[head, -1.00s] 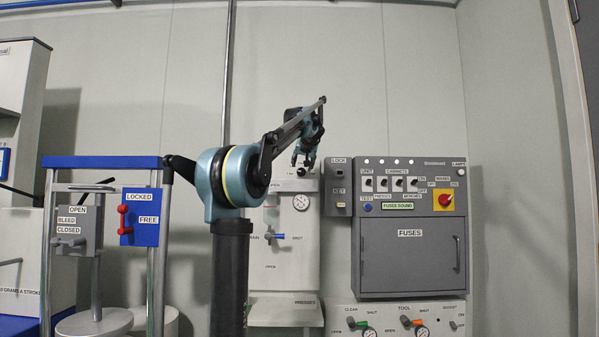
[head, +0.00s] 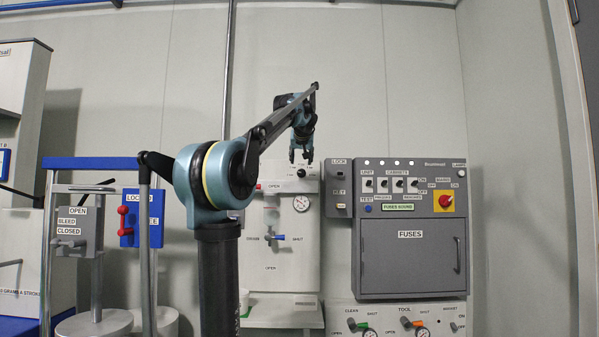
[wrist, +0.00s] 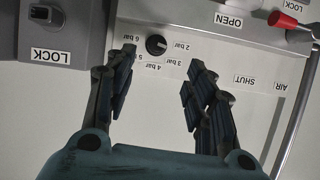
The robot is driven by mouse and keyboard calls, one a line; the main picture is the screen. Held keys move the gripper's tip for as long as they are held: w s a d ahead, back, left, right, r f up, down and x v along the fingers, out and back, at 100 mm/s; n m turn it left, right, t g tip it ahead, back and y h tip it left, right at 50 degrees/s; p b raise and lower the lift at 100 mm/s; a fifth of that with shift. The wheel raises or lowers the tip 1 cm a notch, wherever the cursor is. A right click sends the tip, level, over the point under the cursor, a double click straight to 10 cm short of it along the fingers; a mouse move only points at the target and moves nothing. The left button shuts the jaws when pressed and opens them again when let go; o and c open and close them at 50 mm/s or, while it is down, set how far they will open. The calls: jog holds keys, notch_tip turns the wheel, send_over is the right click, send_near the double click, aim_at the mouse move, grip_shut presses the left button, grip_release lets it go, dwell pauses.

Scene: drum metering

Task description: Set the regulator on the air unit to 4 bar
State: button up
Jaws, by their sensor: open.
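The regulator knob (wrist: 156,45) is a small black dial on the white air unit panel (wrist: 240,64). Labels from 2 to 6 bar stand around it, upside down in the wrist view. A light mark on the knob seems to face the 2 bar label, but it is small. In the head view the knob (head: 302,174) is at the top of the air unit (head: 285,255). My gripper (head: 300,160) hangs just above it, fingers down. In the wrist view my gripper (wrist: 158,80) is open and empty, its fingertips apart on either side below the knob, not touching it.
A grey lock box (wrist: 62,30) stands close on the knob's left in the wrist view. A red-tipped lever (wrist: 284,20) and a rail are on the right. In the head view the grey fuse cabinet (head: 410,262) is right of the air unit.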

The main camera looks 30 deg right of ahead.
aim_at(301, 172)
jog(key=w+d+f, duration=0.1)
jog(key=w+d, duration=0.1)
jog(key=w, duration=0.1)
jog(key=w+d+f+n, duration=0.1)
jog(key=w+d+f, duration=0.1)
jog(key=w, duration=0.2)
jog(key=w+d+f+n+h, duration=0.1)
jog(key=w+d, duration=0.1)
jog(key=w, duration=0.2)
jog(key=shift+w+d+f+g, duration=0.1)
jog(key=shift+d+f+g, duration=0.2)
jog(key=shift+d+f, duration=0.1)
dwell(0.4)
jog(key=c, duration=1.1)
